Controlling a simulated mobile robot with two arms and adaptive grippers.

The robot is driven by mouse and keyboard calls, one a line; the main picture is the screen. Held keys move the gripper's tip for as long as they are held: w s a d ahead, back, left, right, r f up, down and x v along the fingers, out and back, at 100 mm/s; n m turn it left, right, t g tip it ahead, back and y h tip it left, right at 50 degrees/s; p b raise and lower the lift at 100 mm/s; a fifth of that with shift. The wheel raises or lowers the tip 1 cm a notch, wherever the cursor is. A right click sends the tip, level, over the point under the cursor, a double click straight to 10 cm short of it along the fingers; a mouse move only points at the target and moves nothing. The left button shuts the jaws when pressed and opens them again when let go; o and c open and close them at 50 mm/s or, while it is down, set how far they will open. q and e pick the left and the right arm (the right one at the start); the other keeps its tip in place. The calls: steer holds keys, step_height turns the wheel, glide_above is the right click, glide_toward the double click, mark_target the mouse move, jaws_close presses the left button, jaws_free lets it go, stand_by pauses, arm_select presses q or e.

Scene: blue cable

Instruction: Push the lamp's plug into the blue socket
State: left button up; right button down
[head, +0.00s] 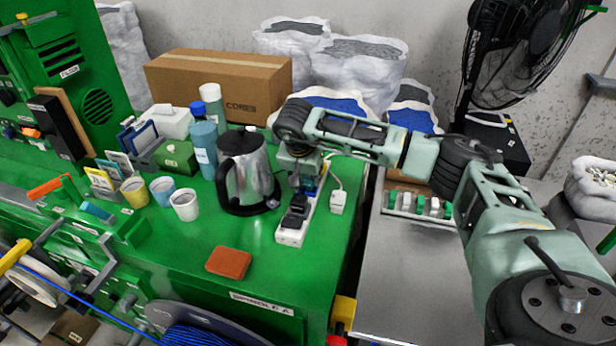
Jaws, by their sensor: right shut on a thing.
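A white power strip (289,237) lies on the green bench top, with black plugs (294,214) in its near part. My right gripper (304,181) points down over the far part of the strip. It is shut on a plug that it mostly hides. A small patch of blue shows at the fingertips; I cannot tell whether it is the blue socket or part of what is held. I cannot tell whether the plug is in or above the strip. No lamp can be made out. My left gripper is out of view.
A steel kettle (259,172) with a black handle stands close left of the strip. A white adapter (338,201) with a white cable is just right of it. Several cups, including a white one (185,206), stand further left. A brown-red block (229,263) lies in front.

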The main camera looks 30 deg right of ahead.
steer(key=shift+w+d+r+p, duration=0.1)
steer(key=shift+r+p, duration=0.35)
steer(key=shift+p, duration=0.4)
steer(key=shift+r+p, duration=0.7)
steer(key=shift+r, duration=0.7)
steer(key=shift+r, duration=0.15)
